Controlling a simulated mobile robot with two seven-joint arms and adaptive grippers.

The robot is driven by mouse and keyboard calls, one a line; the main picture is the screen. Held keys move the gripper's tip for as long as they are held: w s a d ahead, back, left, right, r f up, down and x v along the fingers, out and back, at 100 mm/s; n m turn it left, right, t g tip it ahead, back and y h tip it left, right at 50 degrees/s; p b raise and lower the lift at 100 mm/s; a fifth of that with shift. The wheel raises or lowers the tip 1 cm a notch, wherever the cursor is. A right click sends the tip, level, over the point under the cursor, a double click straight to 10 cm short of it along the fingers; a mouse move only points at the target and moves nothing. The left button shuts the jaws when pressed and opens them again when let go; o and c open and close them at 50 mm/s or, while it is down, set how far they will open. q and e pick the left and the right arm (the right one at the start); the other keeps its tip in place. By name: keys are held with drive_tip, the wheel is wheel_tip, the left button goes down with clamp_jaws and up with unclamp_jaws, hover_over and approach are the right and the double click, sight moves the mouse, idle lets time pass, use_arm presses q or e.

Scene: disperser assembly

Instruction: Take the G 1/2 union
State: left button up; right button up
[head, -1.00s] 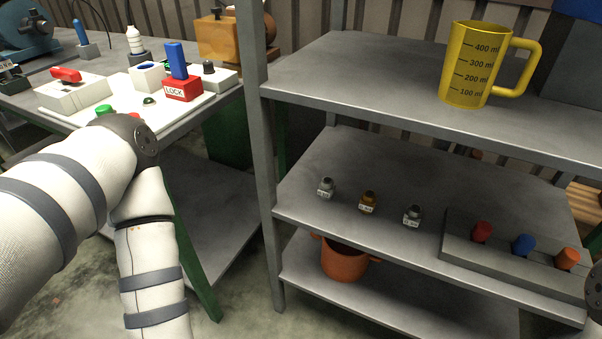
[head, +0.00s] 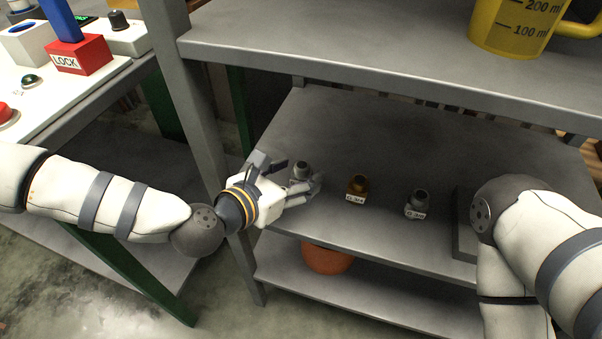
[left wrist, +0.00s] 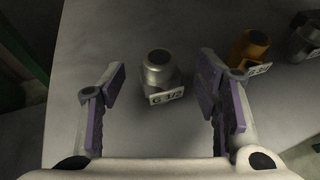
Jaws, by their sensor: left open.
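The G 1/2 union (head: 301,169) is a small silver fitting standing on the middle shelf. In the left wrist view the union (left wrist: 158,68) is upright, with a white tag reading G 1/2 at its base. My left gripper (head: 298,174) is open and empty at the shelf's front left. In the left wrist view its two fingers (left wrist: 160,80) lie to either side of the union, with gaps on both sides. No contact shows. My right gripper is out of view; only my right arm shows at the right.
A brass fitting (head: 357,185) and another silver fitting (head: 417,204) stand to the right on the middle shelf (head: 390,140). A shelf post (head: 207,110) rises at left. An orange pot (head: 327,258) sits below.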

use_arm(q)
drive_tip(key=shift+x, duration=1.15)
drive_tip(key=c, duration=1.2)
clamp_jaws()
drive_tip(key=shift+r, duration=0.2)
